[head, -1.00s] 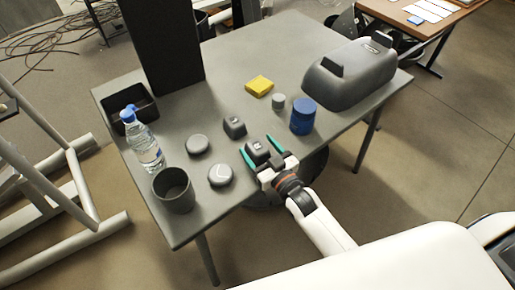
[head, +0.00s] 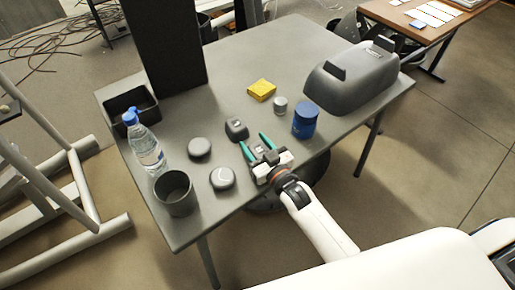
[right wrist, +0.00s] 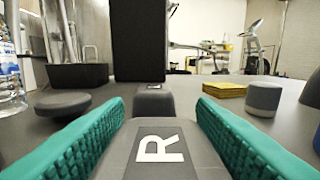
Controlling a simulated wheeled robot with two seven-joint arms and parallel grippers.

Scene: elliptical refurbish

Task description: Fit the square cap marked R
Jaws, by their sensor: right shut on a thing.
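The square cap marked R (right wrist: 160,150) is dark grey with a white R on its top. In the right wrist view it sits between the green finger pads, close to the camera. My right gripper (head: 254,140) is shut on it, near the table's front edge. In the head view the cap is small and partly hidden between the fingers. Another square cap (head: 236,128) stands on the table just beyond the fingertips; it also shows in the right wrist view (right wrist: 153,101), its mark unreadable. A large grey elliptical housing (head: 350,78) with two raised blocks lies at the right. My left gripper is not in view.
Two round caps (head: 199,148) (head: 222,178), a cup (head: 174,192), a water bottle (head: 145,145) and a black tray (head: 150,112) stand left. A blue jar (head: 305,120), a small grey cylinder (head: 280,105) and yellow pads (head: 262,90) are at right.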

